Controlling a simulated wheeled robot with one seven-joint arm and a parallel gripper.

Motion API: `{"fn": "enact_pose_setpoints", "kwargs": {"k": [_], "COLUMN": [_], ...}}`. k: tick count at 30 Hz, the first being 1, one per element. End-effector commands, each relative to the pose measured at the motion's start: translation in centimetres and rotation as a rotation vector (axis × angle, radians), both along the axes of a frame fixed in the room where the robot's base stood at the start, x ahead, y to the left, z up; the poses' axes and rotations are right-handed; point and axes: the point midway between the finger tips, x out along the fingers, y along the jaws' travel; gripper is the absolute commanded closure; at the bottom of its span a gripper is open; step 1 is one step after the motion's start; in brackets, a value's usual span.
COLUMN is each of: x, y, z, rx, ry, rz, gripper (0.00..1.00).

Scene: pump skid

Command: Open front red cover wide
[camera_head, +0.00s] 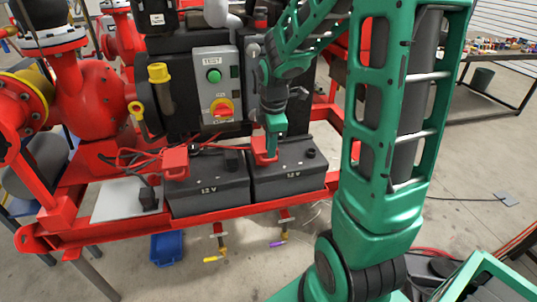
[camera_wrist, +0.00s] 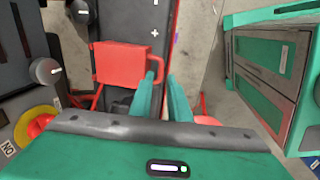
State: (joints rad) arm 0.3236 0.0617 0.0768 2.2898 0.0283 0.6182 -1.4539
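Two dark 12 V batteries stand side by side on the red skid. The left battery (camera_head: 205,185) has a red cover (camera_head: 176,163). The right battery (camera_head: 290,172) also has a red cover (camera_head: 262,156), partly hidden by my gripper (camera_head: 272,148). My fingers point down beside that right cover. In the wrist view a red cover (camera_wrist: 122,62) with a loop-like right edge lies just left of my fingertips (camera_wrist: 162,80). Contact with the cover cannot be told. Which cover is the front one is not clear.
A control box (camera_head: 215,85) with a green button and a yellow-red switch stands behind the batteries. Red cables (camera_head: 135,155) run left of them. A red pump (camera_head: 95,100) is at the left. A blue bin (camera_head: 167,248) sits on the floor below.

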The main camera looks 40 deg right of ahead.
Motion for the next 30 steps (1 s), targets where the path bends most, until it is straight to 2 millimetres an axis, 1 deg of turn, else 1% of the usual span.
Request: {"fn": "enact_pose_setpoints", "kwargs": {"k": [1, 3, 9, 19, 20, 21, 22, 30], "x": [0.0, 0.2, 0.4, 0.5, 0.5, 0.5, 0.5, 0.5], "y": [0.0, -0.1, -0.2, -0.2, -0.2, -0.2, -0.2, -0.3], "z": [-0.9, -1.8, -3.4, -3.6, -3.6, -3.6, -3.6, -3.6], "rx": [0.001, 0.001, 0.0, 0.0, 0.0, 0.0, 0.0, 0.0], "ry": [0.004, 0.004, 0.001, 0.0, 0.0, 0.0, 0.0, -0.001], "rz": [0.0, 0.0, 0.0, -0.001, -0.001, -0.001, -0.001, -0.002], "gripper": [0.84, 0.84, 0.84, 0.84, 0.89, 0.98, 1.0, 1.0]}}
